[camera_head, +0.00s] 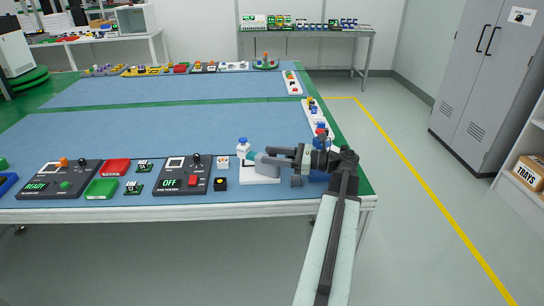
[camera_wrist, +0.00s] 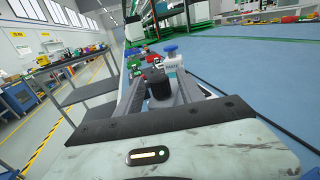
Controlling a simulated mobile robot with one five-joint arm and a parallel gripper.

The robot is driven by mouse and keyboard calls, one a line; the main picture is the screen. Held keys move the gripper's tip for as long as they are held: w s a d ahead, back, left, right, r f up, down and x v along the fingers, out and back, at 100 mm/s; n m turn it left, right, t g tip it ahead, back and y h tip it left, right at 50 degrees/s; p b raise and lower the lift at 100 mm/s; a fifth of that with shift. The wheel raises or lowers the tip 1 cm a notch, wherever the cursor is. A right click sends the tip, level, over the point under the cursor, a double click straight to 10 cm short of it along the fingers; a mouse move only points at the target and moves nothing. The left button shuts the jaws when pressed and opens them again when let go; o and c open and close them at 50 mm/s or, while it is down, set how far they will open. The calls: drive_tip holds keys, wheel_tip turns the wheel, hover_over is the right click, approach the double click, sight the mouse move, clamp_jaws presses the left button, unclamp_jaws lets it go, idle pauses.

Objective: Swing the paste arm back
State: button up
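The paste arm stands at the front right of the blue table, on a white base plate (camera_head: 262,178). Its upright white post with a blue cap (camera_head: 243,147) is at the left, and a teal-grey arm (camera_head: 262,158) reaches right from it toward my gripper (camera_head: 283,156). In the wrist view, the white post (camera_wrist: 172,62) with the blue cap and a label stands just beyond my fingertips. A dark round knob (camera_wrist: 158,86) is between the two fingers of my gripper (camera_wrist: 160,92). The fingers flank it closely; whether they press on it cannot be told.
Left of the base plate are a small black block with a yellow top (camera_head: 220,184) and a black control box reading OFF (camera_head: 183,175). Small coloured parts on a white strip (camera_head: 319,125) lie behind my wrist. The floor right of the table is clear.

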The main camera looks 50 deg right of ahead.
drive_tip(key=v, duration=0.7)
drive_tip(key=shift+s+d, duration=0.2)
drive_tip(key=shift+s, duration=0.15)
